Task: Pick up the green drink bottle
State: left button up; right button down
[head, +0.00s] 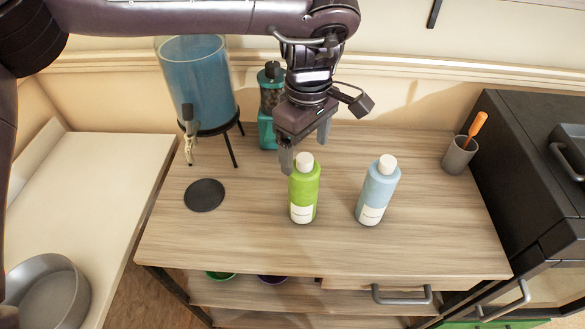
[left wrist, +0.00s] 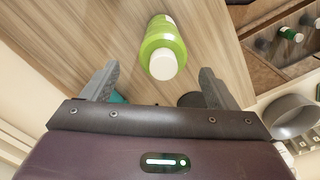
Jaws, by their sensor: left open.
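The green drink bottle (head: 303,190) stands upright on the wooden table top, with a white cap and a white label low on its side. In the left wrist view the green bottle (left wrist: 163,42) is seen from above, beyond the fingertips and between their lines. My left gripper (head: 306,150) is open and empty, above and slightly behind the bottle's cap. Its two fingers also show in the left wrist view (left wrist: 157,85), spread wide apart with nothing between them. My right gripper is not in view.
A light blue bottle (head: 377,192) stands right of the green one. Behind are a blue drink dispenser (head: 197,82) on a stand and a teal grinder-like container (head: 268,133). A black coaster (head: 204,195) lies left. A grey cup (head: 459,156) stands far right. The table front is clear.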

aim_at(306, 159)
pick_arm(q)
jog(key=shift+w+a, duration=0.1)
jog(key=shift+w, duration=0.05)
jog(key=shift+f, duration=0.4)
jog(key=f, duration=0.1)
jog(key=s+f, duration=0.1)
jog(key=shift+d+f, duration=0.2)
jog(key=shift+f, duration=0.1)
notch_tip(306, 159, down, 3)
jog(key=shift+r+p, duration=0.15)
jog(key=shift+p, duration=0.3)
jog(key=shift+f, duration=0.6)
jog(key=c, duration=1.1)
jog(key=shift+w, duration=0.1)
grip_shut()
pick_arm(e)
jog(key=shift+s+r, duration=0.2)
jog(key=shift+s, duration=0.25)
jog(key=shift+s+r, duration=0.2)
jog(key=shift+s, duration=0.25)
